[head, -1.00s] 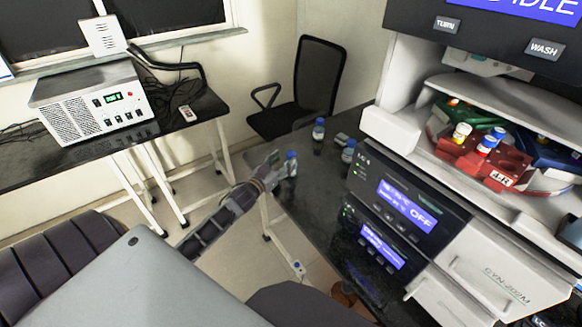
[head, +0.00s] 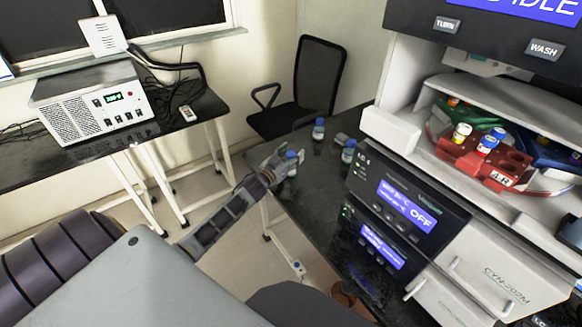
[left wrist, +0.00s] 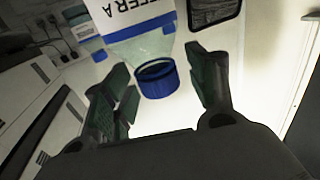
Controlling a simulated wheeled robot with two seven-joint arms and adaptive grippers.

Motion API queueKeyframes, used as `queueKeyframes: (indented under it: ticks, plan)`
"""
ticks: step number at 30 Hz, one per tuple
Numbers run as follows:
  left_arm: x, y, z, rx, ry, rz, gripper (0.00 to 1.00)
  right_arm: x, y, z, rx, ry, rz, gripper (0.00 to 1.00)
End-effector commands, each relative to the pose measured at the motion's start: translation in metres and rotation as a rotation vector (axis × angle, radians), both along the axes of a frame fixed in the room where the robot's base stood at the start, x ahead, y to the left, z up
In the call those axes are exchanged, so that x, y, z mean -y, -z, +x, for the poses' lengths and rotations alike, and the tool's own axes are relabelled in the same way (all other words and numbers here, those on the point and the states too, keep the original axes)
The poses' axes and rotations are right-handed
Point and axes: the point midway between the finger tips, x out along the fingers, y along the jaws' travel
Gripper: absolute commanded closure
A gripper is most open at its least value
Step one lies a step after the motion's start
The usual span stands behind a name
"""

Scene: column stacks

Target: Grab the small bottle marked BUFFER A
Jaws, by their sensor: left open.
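The small bottle marked BUFFER A, of which "FFER A" is readable, shows in the left wrist view (left wrist: 155,47) with a clear body, white label and blue cap. In the head view the bottle (head: 292,170) stands near the left edge of the black bench. My left gripper (head: 284,159) is at it, partly covering it. In the left wrist view the left gripper's fingers (left wrist: 157,65) are open, one on each side of the bottle near its cap. I cannot tell whether either finger touches it. My right gripper is not in view.
Two other blue-capped bottles (head: 318,129) (head: 348,151) stand farther back on the black bench (head: 310,185). A small grey object (head: 341,138) lies between them. The LC stack (head: 405,205) rises close on the right. A chair (head: 300,90) stands behind the bench.

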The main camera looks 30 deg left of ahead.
Motion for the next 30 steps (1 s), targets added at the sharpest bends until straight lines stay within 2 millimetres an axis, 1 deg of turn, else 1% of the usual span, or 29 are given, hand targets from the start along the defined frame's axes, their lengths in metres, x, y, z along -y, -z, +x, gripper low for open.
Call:
queueKeyframes:
  ticks: [5, 11, 14, 16, 25, 30]
  plan:
    - [0.000, 0.000, 0.000, 0.000, 0.000, 0.000, 0.42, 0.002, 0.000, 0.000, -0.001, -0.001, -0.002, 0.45]
    - [0.000, 0.000, 0.000, 0.000, 0.000, 0.000, 0.42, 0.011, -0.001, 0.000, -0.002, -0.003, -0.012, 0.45]
    - [0.000, 0.000, 0.000, 0.000, 0.000, 0.000, 0.53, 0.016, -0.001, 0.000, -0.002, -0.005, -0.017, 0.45]
    - [0.000, 0.000, 0.000, 0.000, 0.000, 0.000, 0.62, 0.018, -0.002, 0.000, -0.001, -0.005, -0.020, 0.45]
    - [0.000, 0.000, 0.000, 0.000, 0.000, 0.000, 1.00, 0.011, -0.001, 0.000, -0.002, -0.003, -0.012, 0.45]
    - [0.000, -0.001, 0.000, 0.002, 0.001, 0.000, 1.00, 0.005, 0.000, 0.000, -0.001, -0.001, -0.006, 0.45]
